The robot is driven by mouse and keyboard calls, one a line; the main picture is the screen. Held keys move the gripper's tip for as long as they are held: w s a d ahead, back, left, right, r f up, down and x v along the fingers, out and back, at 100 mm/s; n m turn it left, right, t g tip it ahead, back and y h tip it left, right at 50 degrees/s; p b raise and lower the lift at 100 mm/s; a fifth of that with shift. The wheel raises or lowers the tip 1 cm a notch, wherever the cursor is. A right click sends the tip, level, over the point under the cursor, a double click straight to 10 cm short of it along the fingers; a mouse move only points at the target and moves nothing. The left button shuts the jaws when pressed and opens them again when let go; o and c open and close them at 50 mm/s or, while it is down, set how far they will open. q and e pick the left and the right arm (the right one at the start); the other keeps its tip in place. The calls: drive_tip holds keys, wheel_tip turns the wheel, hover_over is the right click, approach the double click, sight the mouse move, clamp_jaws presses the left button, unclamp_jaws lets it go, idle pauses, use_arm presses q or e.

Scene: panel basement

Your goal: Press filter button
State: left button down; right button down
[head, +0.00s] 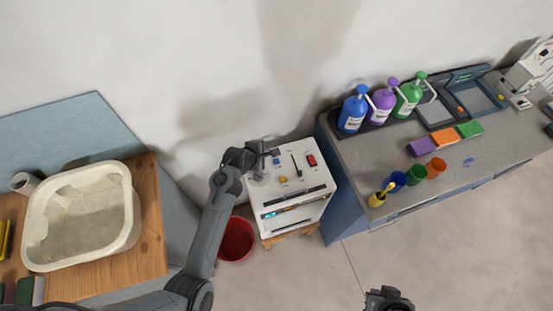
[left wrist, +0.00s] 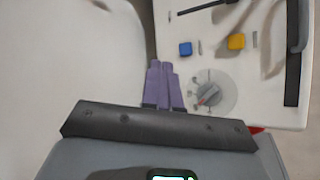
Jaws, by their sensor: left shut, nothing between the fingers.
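A white control box (head: 318,199) stands near the wall; its top also shows in the left wrist view (left wrist: 268,90). On top are a blue button (left wrist: 185,49), a yellow button (left wrist: 236,41) and a grey round dial (left wrist: 208,92) with a reddish mark. In the head view the top also has a red switch (head: 311,160) and a black lever. No label reads as "filter". My left gripper (head: 268,153) is shut and empty over the box's left back edge. Its purple fingers (left wrist: 162,68) are beside the blue button, seemingly apart from it. My right gripper (head: 388,299) is partly cut off.
A red bucket (head: 236,240) stands left of the box. A grey counter (head: 376,158) with bottles, cups and sponges is close on the right. A wooden table with a white basin (head: 37,237) is at left. The floor in front is clear.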

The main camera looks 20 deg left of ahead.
use_arm(q)
drive_tip(key=w+n, duration=0.1)
drive_tip(key=w+d+n, duration=0.2)
drive_tip(key=shift+w+d+r+t+h, duration=0.2)
drive_tip(key=shift+w+r+t+h, duration=0.1)
drive_tip(key=shift+w+h, duration=0.1)
drive_tip(key=shift+f, duration=0.15)
drive_tip(key=b, duration=0.8)
hover_over(275, 163)
wheel_tip(275, 163, down, 6)
drive_tip(key=shift+f, duration=0.15)
drive_tip(key=shift+w+f+b, duration=0.1)
drive_tip(key=shift+f+b, duration=0.35)
drive_tip(key=shift+f, duration=0.7)
drive_tip(key=shift+f, duration=0.2)
idle(0.7)
drive_tip(key=shift+f, duration=0.25)
